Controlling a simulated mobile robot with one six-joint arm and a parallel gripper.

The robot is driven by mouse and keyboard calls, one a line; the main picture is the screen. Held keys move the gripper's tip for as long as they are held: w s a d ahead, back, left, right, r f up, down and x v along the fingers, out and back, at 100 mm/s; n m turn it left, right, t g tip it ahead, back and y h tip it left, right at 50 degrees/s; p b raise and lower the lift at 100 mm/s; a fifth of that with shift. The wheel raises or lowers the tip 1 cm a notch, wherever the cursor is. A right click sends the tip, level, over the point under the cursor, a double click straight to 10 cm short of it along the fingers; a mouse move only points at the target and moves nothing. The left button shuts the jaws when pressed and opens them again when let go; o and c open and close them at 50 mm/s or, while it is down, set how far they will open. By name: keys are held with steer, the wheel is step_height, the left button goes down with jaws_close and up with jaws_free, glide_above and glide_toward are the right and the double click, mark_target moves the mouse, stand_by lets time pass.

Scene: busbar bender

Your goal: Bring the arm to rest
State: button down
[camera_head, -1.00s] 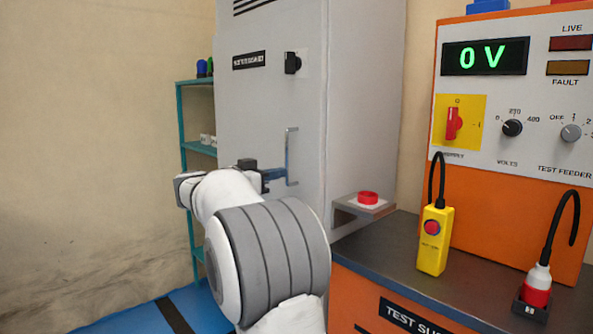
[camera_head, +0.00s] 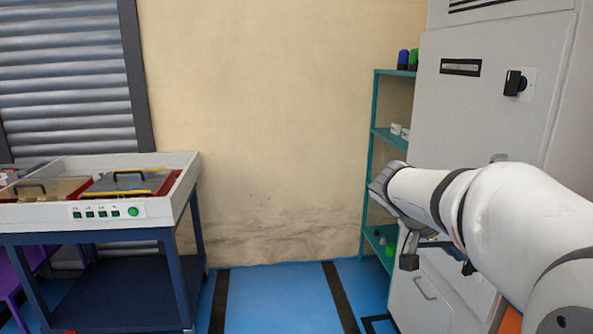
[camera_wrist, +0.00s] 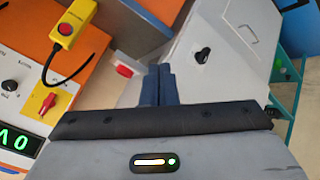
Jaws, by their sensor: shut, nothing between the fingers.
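My white arm (camera_head: 480,210) reaches in from the right edge of the head view, in front of the grey cabinet. Its wrist end points left, near the teal shelf. In the wrist view my gripper (camera_wrist: 159,70) shows its two dark blue fingers side by side and closed, with nothing held. The fingers stand in front of the lower part of the tilted-looking grey cabinet (camera_wrist: 225,75), apparently clear of it. In the head view the fingers are mostly hidden by the arm.
The head view shows a teal shelf (camera_head: 371,150), the grey cabinet (camera_head: 465,110) and a workbench with trays (camera_head: 100,235) at left. Blue floor (camera_head: 280,300) between them is free. The wrist view shows a yellow pendant (camera_wrist: 72,24) and red button (camera_wrist: 123,71).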

steer(key=s+a+r+n+t+y+p, duration=0.1)
steer(key=s+a+r+n+y+p, duration=0.1)
steer(key=s+a+n+y+p, duration=0.5)
steer(key=s+a+y+p, duration=0.2)
steer(key=s+a+p, duration=0.3)
steer(key=s+a, duration=0.3)
steer(key=shift+a+n+p, duration=0.25)
steer(key=shift+n+p, duration=0.05)
steer(key=shift+n, duration=0.1)
steer(key=c, duration=2.1)
jaws_free()
steer(key=shift+s, duration=0.1)
